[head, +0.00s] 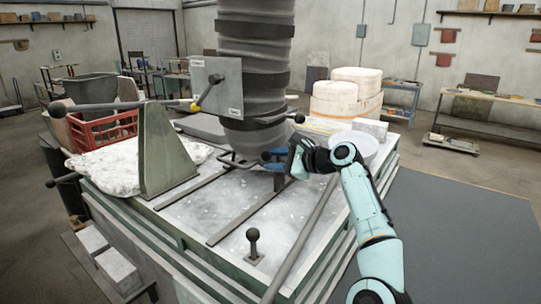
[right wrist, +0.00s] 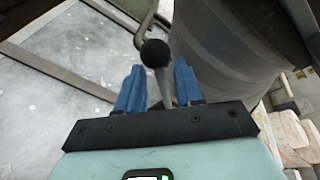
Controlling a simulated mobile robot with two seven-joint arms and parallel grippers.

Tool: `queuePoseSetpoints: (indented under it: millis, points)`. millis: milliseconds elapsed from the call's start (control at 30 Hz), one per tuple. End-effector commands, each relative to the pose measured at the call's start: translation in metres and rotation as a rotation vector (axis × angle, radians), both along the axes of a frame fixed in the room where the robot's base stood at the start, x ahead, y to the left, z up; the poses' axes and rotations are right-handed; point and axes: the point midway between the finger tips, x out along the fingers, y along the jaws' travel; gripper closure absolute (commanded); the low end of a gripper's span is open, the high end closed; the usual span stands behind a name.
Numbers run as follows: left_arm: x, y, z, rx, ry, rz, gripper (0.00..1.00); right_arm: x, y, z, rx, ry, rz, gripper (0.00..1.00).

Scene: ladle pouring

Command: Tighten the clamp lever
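A lever with a black ball knob (right wrist: 155,53) lies between the blue fingers of my right gripper (right wrist: 160,80) in the right wrist view. Its grey rod runs back towards the palm, with a gap visible beside the fingers. The right gripper is open around the rod; I see no firm contact. In the head view the right gripper (head: 272,164) is at the foot of the ribbed column (head: 255,80), beside a bent bar (head: 235,162). The gripped area is largely hidden there. A black knob (head: 299,118) also shows just above the gripper. My left gripper is out of view.
White sacks (head: 347,98) stand behind. A dark mat (head: 465,225) on the right is clear.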

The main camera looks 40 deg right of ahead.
Motion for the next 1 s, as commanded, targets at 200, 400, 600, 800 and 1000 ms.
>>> queuePoseSetpoints:
  millis: [200, 400, 600, 800, 1000]
  points:
    - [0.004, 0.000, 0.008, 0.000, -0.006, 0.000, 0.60, 0.016, 0.004, -0.004, 0.000, 0.000, 0.000, 0.64]
    - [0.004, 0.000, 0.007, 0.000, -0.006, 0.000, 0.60, 0.017, 0.005, -0.006, -0.001, 0.000, -0.001, 0.64]
    - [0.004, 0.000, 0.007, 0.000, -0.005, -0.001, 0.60, 0.017, 0.005, -0.006, -0.001, 0.000, -0.001, 1.00]
    - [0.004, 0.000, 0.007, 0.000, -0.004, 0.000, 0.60, 0.017, 0.005, -0.005, -0.002, -0.001, 0.000, 1.00]
    - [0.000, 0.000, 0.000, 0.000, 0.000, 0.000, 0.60, 0.016, 0.007, -0.009, -0.032, -0.010, 0.000, 1.00]
